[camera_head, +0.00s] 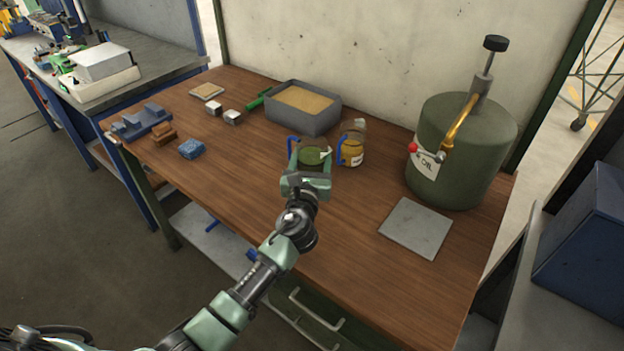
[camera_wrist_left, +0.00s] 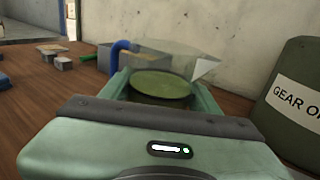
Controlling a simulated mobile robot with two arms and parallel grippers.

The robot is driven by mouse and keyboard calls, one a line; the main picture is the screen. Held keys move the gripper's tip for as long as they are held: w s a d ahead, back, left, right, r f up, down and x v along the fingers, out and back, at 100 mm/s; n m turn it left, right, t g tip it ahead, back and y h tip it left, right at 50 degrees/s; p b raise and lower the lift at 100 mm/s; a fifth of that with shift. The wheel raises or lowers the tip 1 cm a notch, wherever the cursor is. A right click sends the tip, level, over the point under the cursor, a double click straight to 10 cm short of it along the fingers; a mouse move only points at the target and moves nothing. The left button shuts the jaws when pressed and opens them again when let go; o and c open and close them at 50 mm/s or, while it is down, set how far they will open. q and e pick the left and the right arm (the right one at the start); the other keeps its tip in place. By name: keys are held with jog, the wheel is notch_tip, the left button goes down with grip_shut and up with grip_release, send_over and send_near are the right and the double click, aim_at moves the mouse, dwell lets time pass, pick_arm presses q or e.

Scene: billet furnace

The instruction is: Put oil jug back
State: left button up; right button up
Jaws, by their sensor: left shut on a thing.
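My left gripper (camera_head: 310,178) is shut on a clear oil jug (camera_head: 313,155) with green oil and a blue handle on its left. In the left wrist view the green-oil jug (camera_wrist_left: 160,88) sits between the two fingers (camera_wrist_left: 160,98), upright, its clear spout pointing right. Its base is hidden, so I cannot tell whether it touches the table. A second jug (camera_head: 352,152) with amber oil and a blue handle stands on the table just right of the held one. My right gripper is not in view.
The wooden bench (camera_head: 330,215) has free room at front. A grey tray of sand-coloured material (camera_head: 303,108) stands behind the jugs. A green gear oil drum (camera_head: 462,150) with a tap and a grey plate (camera_head: 416,228) are at right. Small blocks (camera_head: 192,148) lie left.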

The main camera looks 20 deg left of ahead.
pick_arm(q)
jog(key=shift+f+b, duration=1.1)
jog(key=shift+f, duration=1.9)
jog(key=o, duration=1.7)
jog(key=shift+f, duration=0.15)
jog(key=shift+o, duration=0.2)
jog(key=shift+r, duration=0.2)
jog(key=shift+s+d+f, duration=0.1)
jog(key=shift+s+f, duration=0.05)
jog(key=shift+s, duration=0.2)
jog(key=s, duration=0.3)
jog(key=s+d, duration=0.1)
jog(key=s, duration=0.3)
jog(key=s+d, duration=0.1)
jog(key=s, duration=0.3)
jog(key=shift+s, duration=0.1)
